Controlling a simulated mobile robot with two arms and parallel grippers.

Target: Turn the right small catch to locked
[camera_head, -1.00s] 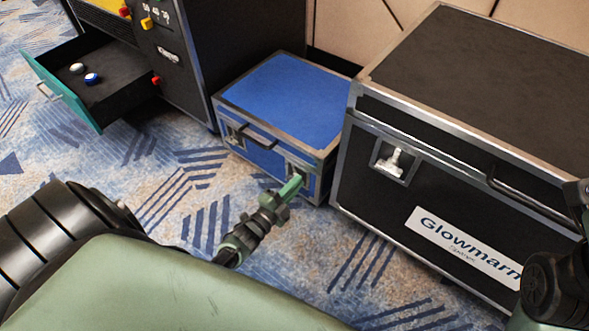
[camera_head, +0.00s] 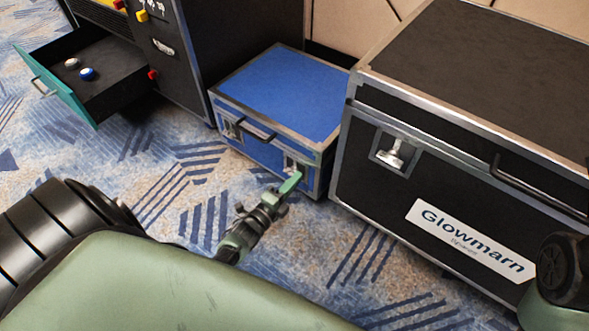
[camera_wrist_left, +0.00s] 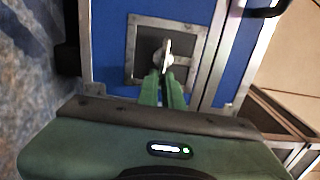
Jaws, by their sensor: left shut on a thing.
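The right small catch (camera_wrist_left: 164,55) is a pale metal piece in a dark recessed plate on the front of the small blue case (camera_head: 285,88). In the head view the catch (camera_head: 293,169) sits at the case's front right, partly behind my fingertips. My left gripper (camera_head: 294,178) reaches it from the front. In the left wrist view its green fingers (camera_wrist_left: 164,78) are close together and shut on the catch's near end. The left small catch (camera_head: 231,129) is on the same front, left of the handle (camera_head: 257,134). My right gripper is out of view.
A large black case (camera_head: 440,150) with its own catch (camera_head: 391,153) stands close on the right. A dark cabinet (camera_head: 215,50) with an open teal drawer (camera_head: 60,90) stands on the left. Patterned carpet (camera_head: 170,180) is clear in front.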

